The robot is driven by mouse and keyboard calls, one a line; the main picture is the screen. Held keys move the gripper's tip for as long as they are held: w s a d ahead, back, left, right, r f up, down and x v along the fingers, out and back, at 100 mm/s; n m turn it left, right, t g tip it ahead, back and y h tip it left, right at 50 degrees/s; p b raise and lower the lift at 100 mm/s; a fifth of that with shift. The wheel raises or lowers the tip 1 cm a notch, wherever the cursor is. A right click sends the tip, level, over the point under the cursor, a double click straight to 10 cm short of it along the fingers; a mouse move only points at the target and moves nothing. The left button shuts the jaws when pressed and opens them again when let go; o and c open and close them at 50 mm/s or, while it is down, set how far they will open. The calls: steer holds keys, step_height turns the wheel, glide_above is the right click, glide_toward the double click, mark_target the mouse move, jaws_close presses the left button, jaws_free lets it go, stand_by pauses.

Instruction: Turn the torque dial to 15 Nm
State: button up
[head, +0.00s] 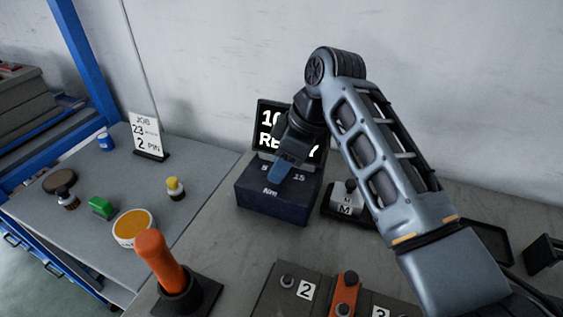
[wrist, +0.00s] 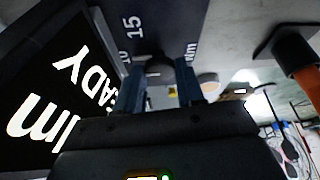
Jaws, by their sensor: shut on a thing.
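The dark blue torque box (head: 262,205) stands on the bench, marked "5", "15" and "Nm" on top, with a black display (head: 266,116) behind it. My gripper (head: 279,176) points down onto the box top and hides the dial in the head view. In the wrist view the dark round dial (wrist: 160,66) sits between the two fingers of my gripper (wrist: 162,82), which are shut on it. The "15" mark and a partly hidden "10" show beside it. The dial's pointer is not visible.
An orange-handled tool (head: 158,259) stands upright at front left. A fixture with numbered plates (head: 306,290) lies in front. A side table holds small pots and a job card (head: 146,133).

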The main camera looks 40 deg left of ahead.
steer(key=shift+p, duration=0.35)
steer(key=shift+c, duration=0.2)
steer(key=shift+s+r+m+t+p, duration=0.2)
steer(key=shift+m+t+p, duration=0.2)
steer(key=shift+m+p, duration=0.65)
steer(key=m+p, duration=0.2)
steer(key=m+t+p, duration=0.1)
steer(key=m+p, duration=0.1)
steer(key=shift+s+t+p, duration=0.1)
steer(key=shift+t+p, duration=0.2)
steer(key=shift+p, duration=0.05)
steer(key=m+t+p, duration=0.1)
steer(key=m+p, duration=0.1)
steer(key=m, duration=0.1)
steer(key=shift+s+m, duration=0.1)
steer(key=shift+m, duration=0.15)
steer(key=shift+a+f+m+t+h+p, duration=0.15)
steer(key=shift+m+t+h+p, duration=0.15)
steer(key=shift+m+t+p, duration=0.55)
steer(key=shift+m+g, duration=0.25)
steer(key=shift+m, duration=0.2)
steer(key=o, duration=1)
steer(key=shift+o, duration=0.2)
